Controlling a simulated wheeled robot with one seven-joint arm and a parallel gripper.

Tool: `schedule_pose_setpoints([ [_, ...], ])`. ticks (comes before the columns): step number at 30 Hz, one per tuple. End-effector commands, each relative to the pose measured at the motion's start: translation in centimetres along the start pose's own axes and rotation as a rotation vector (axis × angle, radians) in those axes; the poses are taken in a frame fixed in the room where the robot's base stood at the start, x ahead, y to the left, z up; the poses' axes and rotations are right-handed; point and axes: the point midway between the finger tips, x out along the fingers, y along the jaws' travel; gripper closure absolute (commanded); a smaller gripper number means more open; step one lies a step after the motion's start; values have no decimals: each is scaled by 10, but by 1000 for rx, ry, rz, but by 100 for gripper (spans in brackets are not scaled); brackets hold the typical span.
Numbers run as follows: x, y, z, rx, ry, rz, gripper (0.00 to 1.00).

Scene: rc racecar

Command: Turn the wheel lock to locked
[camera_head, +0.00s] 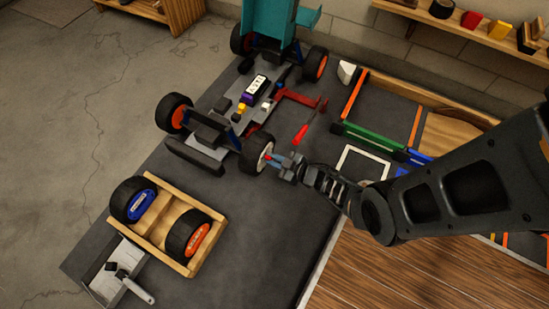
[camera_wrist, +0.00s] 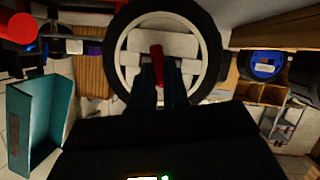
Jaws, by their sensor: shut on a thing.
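The RC racecar sits on the dark mat, its grey chassis (camera_head: 222,122) bare of a body shell. Its near front wheel (camera_head: 257,152) has a black tyre and a pale hub; this wheel (camera_wrist: 133,58) fills the upper middle of the wrist view. The red wheel lock (camera_wrist: 157,52) stands at the hub's centre, nearly upright in that view. My gripper (camera_wrist: 160,88) is shut on the red lock; its fingers hide the lock's lower part. In the head view my gripper (camera_head: 280,163) reaches the wheel from the right.
A wooden crate (camera_head: 150,238) with two spare wheels and a grey tray (camera_head: 118,282) are at lower left. A red-handled tool (camera_head: 300,133) lies close behind my gripper. Coloured-edged compartments (camera_head: 375,135) stand at right. The teal body shell (camera_head: 267,18) is at the back.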

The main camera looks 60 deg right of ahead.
Motion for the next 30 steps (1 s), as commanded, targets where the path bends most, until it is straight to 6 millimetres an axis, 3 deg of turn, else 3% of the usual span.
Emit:
schedule_pose_setpoints([
  [13, 0, 4, 1, 239, 0, -97, 100],
  [30, -1, 4, 2, 285, -2, -116, 100],
])
